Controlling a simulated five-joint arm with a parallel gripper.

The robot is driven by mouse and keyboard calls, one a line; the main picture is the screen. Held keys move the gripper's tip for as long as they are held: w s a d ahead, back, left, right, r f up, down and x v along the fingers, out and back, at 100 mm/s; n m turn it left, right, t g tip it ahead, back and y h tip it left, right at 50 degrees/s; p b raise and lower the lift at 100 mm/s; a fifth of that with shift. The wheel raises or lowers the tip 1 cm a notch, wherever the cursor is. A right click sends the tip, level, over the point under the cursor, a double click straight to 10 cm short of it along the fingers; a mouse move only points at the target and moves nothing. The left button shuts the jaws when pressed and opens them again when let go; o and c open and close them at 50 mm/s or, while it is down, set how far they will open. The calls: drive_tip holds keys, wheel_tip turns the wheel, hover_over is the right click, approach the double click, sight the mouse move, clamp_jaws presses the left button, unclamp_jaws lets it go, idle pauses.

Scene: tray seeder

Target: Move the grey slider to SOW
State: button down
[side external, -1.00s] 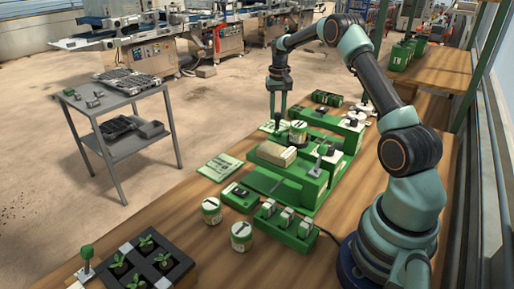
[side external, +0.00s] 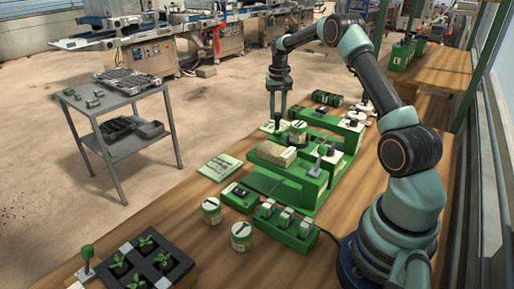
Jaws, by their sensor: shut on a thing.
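The green tray seeder (side external: 265,182) stands on the wooden bench, with a cream block (side external: 277,154) and a round-knobbed lever (side external: 325,150) on it. The slider is mostly hidden by the fingers and too small to make out clearly. I cannot read a SOW mark from here.
A green block with several switches (side external: 268,212) and two jars (side external: 212,210) stand at the front. A printed card (side external: 220,166) lies left of the seeder. A dark seedling tray (side external: 175,272) is at the near left. Bare bench shows at the front middle.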

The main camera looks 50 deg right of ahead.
idle(0.4)
drive_tip(key=a, duration=1)
drive_tip(key=c, duration=0.6)
unclamp_jaws()
wheel_tip(320, 180, up, 12)
drive_tip(key=shift+r, duration=0.1)
